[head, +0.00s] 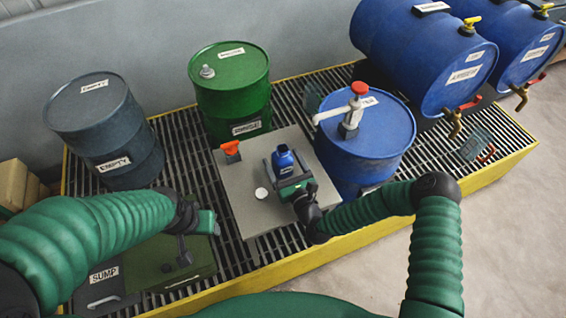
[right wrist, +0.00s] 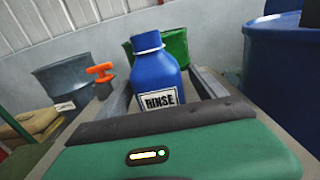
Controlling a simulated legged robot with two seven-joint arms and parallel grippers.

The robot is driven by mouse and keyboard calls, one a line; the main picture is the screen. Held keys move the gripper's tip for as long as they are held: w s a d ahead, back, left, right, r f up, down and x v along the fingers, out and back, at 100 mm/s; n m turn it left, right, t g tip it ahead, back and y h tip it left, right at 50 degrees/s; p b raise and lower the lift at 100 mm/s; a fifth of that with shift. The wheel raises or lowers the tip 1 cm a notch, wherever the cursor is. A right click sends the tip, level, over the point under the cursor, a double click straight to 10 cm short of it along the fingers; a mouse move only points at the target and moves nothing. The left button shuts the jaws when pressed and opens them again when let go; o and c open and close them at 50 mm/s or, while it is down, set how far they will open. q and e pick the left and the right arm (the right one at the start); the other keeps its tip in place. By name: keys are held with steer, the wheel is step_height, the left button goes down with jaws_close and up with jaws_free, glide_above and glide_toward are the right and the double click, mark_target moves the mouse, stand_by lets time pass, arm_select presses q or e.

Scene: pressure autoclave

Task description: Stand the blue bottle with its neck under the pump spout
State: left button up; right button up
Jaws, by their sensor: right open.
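The blue bottle (head: 284,161) stands upright on a grey board in the head view. In the right wrist view the bottle (right wrist: 155,75) shows a RINSE label and a blue top. My right gripper (head: 289,176) is open, its fingers on either side of the bottle; I cannot tell whether they touch it. The pump (head: 353,110), with a red top, stands on an upright blue drum (head: 377,150). Its white spout (head: 328,115) points left, beyond and to the right of the bottle. My left gripper (head: 208,222) is away to the left; its jaws are unclear.
The grey board (head: 232,180) also holds an orange-red fitting (head: 231,150) and a white round cap (head: 261,193). A green drum (head: 231,85) and a dark EMPTY drum (head: 104,125) stand behind. Blue drums with taps (head: 463,75) lie at the right. The board's front left is clear.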

mark_target(285, 158)
steer(key=shift+c, duration=1.3)
steer(key=c, duration=1.4)
steer(key=shift+o, duration=0.2)
steer(key=shift+r, duration=0.6)
step_height(285, 158, up, 3)
steer(key=shift+f+p, duration=0.2)
steer(key=shift+p, duration=0.15)
steer(key=s+r, duration=0.1)
steer(key=s, duration=1.5)
steer(key=w+d+r+m+h+p, duration=0.1)
steer(key=w+d+r+h+p, duration=0.1)
steer(key=d, duration=0.4)
steer(key=w+d+r+m+t+h+p, duration=0.1)
steer(key=w+d+r+m+h+p, duration=0.1)
steer(key=d, duration=0.5)
steer(key=w+d+r+m+h+p, duration=0.1)
steer(key=w+d+r+h+p, duration=0.1)
steer(key=w+d+r+p, duration=0.1)
steer(key=d+r+p, duration=0.1)
steer(key=d+r, duration=0.1)
steer(key=d, duration=0.1)
steer(key=shift+d+r+h, duration=0.25)
steer(key=shift+d+h, duration=0.1)
steer(key=shift+h, duration=0.05)
